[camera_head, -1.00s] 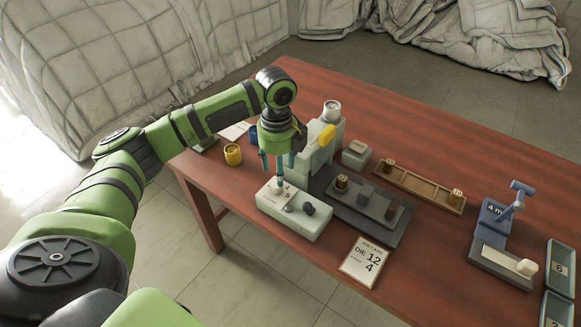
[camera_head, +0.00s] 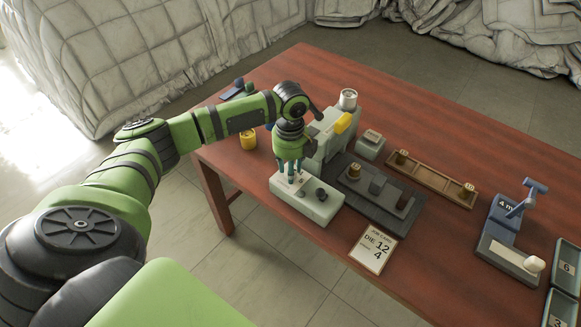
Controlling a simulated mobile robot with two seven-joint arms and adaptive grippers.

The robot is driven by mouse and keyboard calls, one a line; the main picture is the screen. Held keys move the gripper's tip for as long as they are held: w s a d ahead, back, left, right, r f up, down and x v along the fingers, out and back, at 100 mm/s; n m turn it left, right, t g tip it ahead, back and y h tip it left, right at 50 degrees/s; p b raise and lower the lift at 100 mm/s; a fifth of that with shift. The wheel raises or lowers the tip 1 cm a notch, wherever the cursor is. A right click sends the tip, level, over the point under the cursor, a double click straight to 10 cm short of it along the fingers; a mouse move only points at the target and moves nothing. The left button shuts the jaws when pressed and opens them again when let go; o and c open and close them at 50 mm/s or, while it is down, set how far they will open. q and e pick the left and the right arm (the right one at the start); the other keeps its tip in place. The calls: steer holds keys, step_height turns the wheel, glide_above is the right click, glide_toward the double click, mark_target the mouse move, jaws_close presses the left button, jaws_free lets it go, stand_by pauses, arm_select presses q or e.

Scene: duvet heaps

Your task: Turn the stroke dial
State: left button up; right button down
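A pale control box (camera_head: 308,207) sits at the table's near-left edge, in front of the press-like machine (camera_head: 327,143). A small dark knob (camera_head: 321,194) stands on the right part of its top. My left gripper (camera_head: 291,177) points straight down over the left part of the box top, where there are small printed marks. Its teal fingers are apart with nothing seen between them. They partly cover that area, so whether they touch anything there is unclear. Which control is the stroke dial cannot be read. My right gripper is not in view.
A job card (camera_head: 373,248) reading "DIE 12" and "4" lies by the near edge. A dark plate with small blocks (camera_head: 375,204), a wooden rack (camera_head: 433,180), a blue-and-grey hammer-like fixture (camera_head: 508,225) and a yellow cup (camera_head: 248,140) stand around. The far table is clear.

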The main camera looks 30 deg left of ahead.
arm_select(q)
jaws_close()
steer(key=shift+r+n+p, duration=0.15)
steer(key=shift+n+p, duration=0.15)
steer(key=shift+p, duration=0.35)
steer(key=n+p, duration=0.5)
steer(key=p, duration=0.2)
steer(key=shift+s+r, duration=0.1)
steer(key=shift+r, duration=0.05)
steer(key=n+p, duration=0.2)
steer(key=n, duration=0.1)
steer(key=shift+p, duration=0.3)
steer(key=shift+a+f+n, duration=0.1)
steer(key=shift+f+n, duration=0.1)
steer(key=shift+n, duration=0.3)
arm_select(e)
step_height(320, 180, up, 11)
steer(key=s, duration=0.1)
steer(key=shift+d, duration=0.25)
arm_select(q)
steer(key=shift+f, duration=0.1)
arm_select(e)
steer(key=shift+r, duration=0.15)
arm_select(q)
steer(key=o, duration=0.8)
jaws_free()
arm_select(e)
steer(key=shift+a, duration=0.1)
